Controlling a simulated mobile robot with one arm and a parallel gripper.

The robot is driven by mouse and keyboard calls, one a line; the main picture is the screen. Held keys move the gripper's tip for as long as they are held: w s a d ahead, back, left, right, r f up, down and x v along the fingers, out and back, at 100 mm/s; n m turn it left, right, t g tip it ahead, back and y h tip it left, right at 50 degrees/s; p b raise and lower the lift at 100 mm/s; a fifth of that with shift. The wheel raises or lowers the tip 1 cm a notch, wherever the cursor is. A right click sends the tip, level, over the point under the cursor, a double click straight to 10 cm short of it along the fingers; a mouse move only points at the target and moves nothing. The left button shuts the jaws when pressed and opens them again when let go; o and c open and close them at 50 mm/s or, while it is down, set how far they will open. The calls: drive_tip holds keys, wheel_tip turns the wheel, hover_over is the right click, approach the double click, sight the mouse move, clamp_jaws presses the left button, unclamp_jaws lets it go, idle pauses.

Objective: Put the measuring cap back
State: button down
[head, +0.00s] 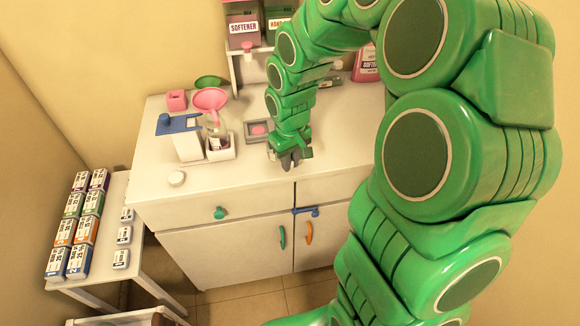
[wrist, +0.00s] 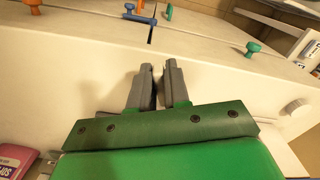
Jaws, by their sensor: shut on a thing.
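My gripper (head: 289,160) is low over the counter near its front edge, right of the small grey tray. In the wrist view the two grey fingers (wrist: 160,80) are close together with a narrow gap. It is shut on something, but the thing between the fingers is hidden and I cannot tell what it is. A round white cap (head: 176,178) lies on the counter at the left, apart from my gripper; it also shows at the right of the wrist view (wrist: 297,107). A clear bottle (head: 215,138) with a pink funnel (head: 210,99) stands in a white holder.
A grey tray (head: 260,129) holds something pink. A blue-topped stand (head: 180,125), a pink box (head: 176,100) and a green bowl (head: 208,82) are left and behind. Softener dispensers (head: 243,25) stand on a shelf. A side table (head: 115,235) holds several boxes. The front-left counter is mostly clear.

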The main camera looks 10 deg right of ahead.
drive_tip(key=shift+f, duration=1.4)
drive_tip(key=shift+f, duration=0.1)
drive_tip(key=c, duration=1.1)
unclamp_jaws()
